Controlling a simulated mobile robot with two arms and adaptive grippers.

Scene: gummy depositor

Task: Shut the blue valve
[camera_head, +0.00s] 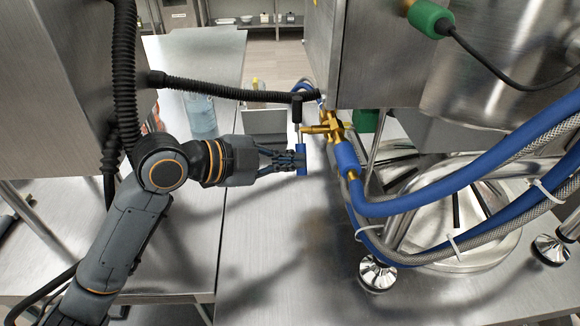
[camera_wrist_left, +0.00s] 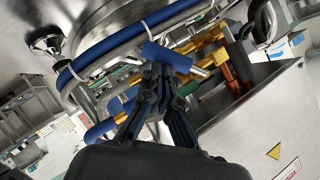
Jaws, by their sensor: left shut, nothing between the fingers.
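The blue valve handle (camera_head: 302,160) is a short blue sleeve on a metal lever beside the brass valve body (camera_head: 327,130) in the head view. The handle (camera_wrist_left: 166,57) also shows in the left wrist view, right at the fingertips. My left gripper (camera_head: 296,160) is shut with its fingertips against or just beside the handle's left side; the wrist view (camera_wrist_left: 160,75) shows the fingers together, with nothing clear between them. I cannot tell whether they touch the handle. My right gripper is not in view.
Blue hoses (camera_head: 440,195) and braided hoses run right from the brass fitting. A black hose (camera_head: 220,92) crosses above my left gripper. A steel machine box (camera_head: 345,50) overhangs the valve. The steel table (camera_head: 265,270) is clear in front. A clear bottle (camera_head: 201,117) stands behind my arm.

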